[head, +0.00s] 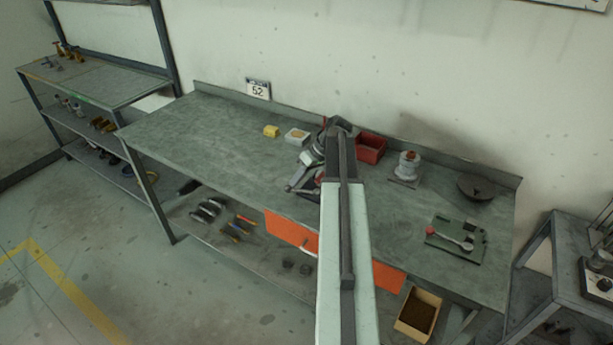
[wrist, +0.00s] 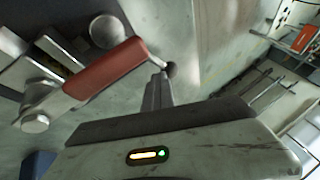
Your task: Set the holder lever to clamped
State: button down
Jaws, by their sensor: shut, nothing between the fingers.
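My gripper (wrist: 158,88) shows in the wrist view with its fingers shut and empty. In the head view my arm partly hides a grey metal fixture (head: 298,184) on the bench. I cannot tell for certain which part is the holder lever or how it is set.
The bench's left part is clear.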

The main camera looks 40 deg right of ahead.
jog(key=shift+s+a, duration=0.7)
jog(key=shift+a, duration=0.2)
jog(key=shift+s+a, duration=0.65)
jog(key=shift+a, duration=0.25)
jog(key=shift+s, duration=0.15)
jog(key=shift+w+d+r, duration=0.15)
jog(key=shift+w+d, duration=0.3)
jog(key=shift+w+d+r+p, duration=0.15)
jog(key=shift+w+d+p, duration=0.15)
jog(key=shift+d, duration=0.35)
jog(key=shift+w+d+r+p, duration=0.15)
jog(key=shift+w+d, duration=0.25)
jog(key=shift+d, duration=0.2)
jog(key=s+d+r+p, duration=0.1)
jog(key=d+r+p, duration=0.5)
jog(key=r+p, duration=0.2)
jog(key=shift+d, duration=0.15)
